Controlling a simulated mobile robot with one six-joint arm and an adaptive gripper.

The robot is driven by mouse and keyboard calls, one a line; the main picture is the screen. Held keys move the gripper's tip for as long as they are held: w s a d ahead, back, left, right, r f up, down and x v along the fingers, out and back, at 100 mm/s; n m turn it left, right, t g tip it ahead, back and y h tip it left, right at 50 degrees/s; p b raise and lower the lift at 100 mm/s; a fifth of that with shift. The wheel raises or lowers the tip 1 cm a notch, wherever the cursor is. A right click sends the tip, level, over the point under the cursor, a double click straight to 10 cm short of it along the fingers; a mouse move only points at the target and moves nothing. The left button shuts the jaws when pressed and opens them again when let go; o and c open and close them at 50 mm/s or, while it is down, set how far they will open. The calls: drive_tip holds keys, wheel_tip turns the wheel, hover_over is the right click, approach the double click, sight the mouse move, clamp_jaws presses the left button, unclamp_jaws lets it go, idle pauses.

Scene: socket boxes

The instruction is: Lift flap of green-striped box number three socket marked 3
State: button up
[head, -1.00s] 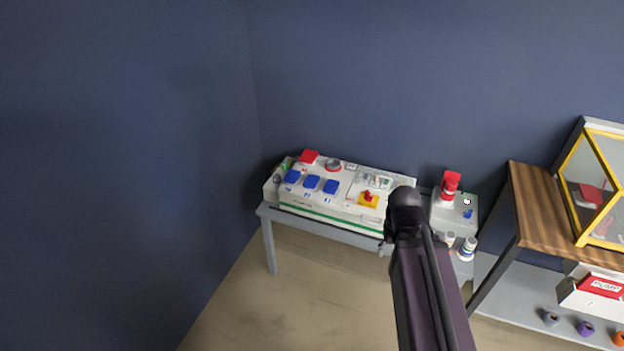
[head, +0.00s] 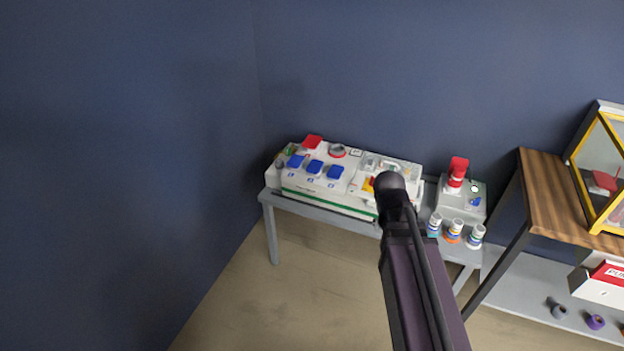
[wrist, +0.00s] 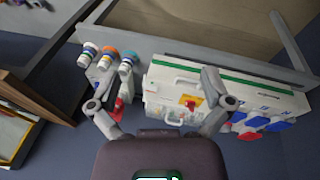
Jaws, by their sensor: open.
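The green-striped white box (head: 300,189) lies on a grey table in the head view, its green stripe along the front side. Three blue flaps sit on its top: a left one (head: 296,161), a middle one (head: 314,167) and a right one (head: 335,172). All three look closed. Their number marks are too small to read. In the wrist view the box (wrist: 160,92) appears upside down, with blue flaps (wrist: 256,122) at its right. My gripper (wrist: 160,103) is open and empty there, with its fingers apart.
The grey table (head: 330,216) stands against a blue wall. A wooden-topped shelf (head: 553,190) is farther right. Floor ahead is clear.

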drive_tip(key=w+a+f+m+t+h+b, duration=0.2)
drive_tip(key=w+a+f+t+h+b, duration=0.1)
drive_tip(key=w+f+b, duration=0.55)
drive_tip(key=t+b, duration=1.3)
drive_tip(key=b, duration=1)
approach(311, 172)
drive_tip(key=v, duration=0.3)
drive_tip(key=shift+s+a+r, duration=0.1)
drive_tip(key=shift+r, duration=0.2)
drive_tip(key=x, duration=1.3)
drive_tip(key=shift+w+d+f, duration=0.25)
drive_tip(key=shift+w, duration=0.1)
drive_tip(key=c, duration=1.2)
